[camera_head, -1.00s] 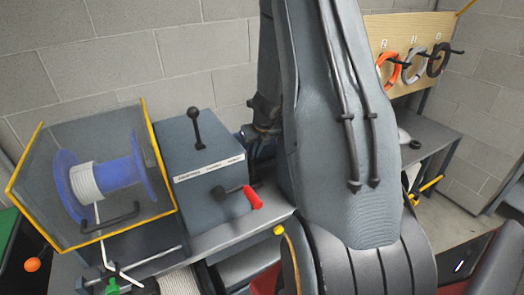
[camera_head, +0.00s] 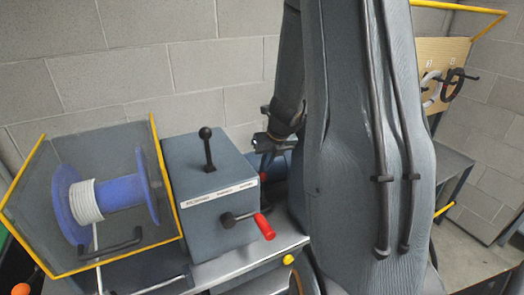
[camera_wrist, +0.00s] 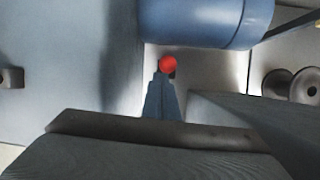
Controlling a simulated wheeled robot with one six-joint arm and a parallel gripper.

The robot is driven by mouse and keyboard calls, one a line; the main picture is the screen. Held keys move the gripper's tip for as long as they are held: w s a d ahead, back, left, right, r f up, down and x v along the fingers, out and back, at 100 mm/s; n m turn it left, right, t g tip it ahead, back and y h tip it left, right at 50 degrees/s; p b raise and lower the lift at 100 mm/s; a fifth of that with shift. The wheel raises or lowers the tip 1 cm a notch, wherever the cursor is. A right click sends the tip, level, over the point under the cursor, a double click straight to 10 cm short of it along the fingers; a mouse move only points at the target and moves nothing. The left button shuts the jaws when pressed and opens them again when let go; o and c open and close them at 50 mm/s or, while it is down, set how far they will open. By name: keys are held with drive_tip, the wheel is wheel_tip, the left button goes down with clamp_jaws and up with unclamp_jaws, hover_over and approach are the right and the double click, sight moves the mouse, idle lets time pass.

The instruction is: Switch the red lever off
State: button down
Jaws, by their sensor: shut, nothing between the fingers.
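A small red ball knob (camera_wrist: 167,64) shows in the wrist view just beyond the tips of my gripper (camera_wrist: 164,80). The fingers are together and empty; I cannot tell whether they touch the knob. In the head view a bit of red (camera_head: 263,177) shows at the right side of the grey machine box (camera_head: 215,221), below my gripper (camera_head: 266,160). The knob's lever shaft is hidden. A separate crank with a red handle (camera_head: 264,226) sticks out from the box's front. A lever with a black knob (camera_head: 206,134) stands upright on the box's top.
A blue cylinder (camera_wrist: 195,22) lies close beyond the red knob. A yellow-edged guard (camera_head: 155,185) with a blue spool (camera_head: 122,193) stands left of the box. A pegboard (camera_head: 440,57) with hanging rings is at the far right.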

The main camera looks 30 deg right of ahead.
drive_tip(key=shift+w+d+r, duration=0.2)
drive_tip(key=shift+w+r, duration=0.6)
drive_tip(key=shift+r, duration=0.15)
drive_tip(key=shift+w+d+r, duration=0.15)
drive_tip(key=shift+w+r, duration=0.6)
drive_tip(key=shift+r, duration=0.2)
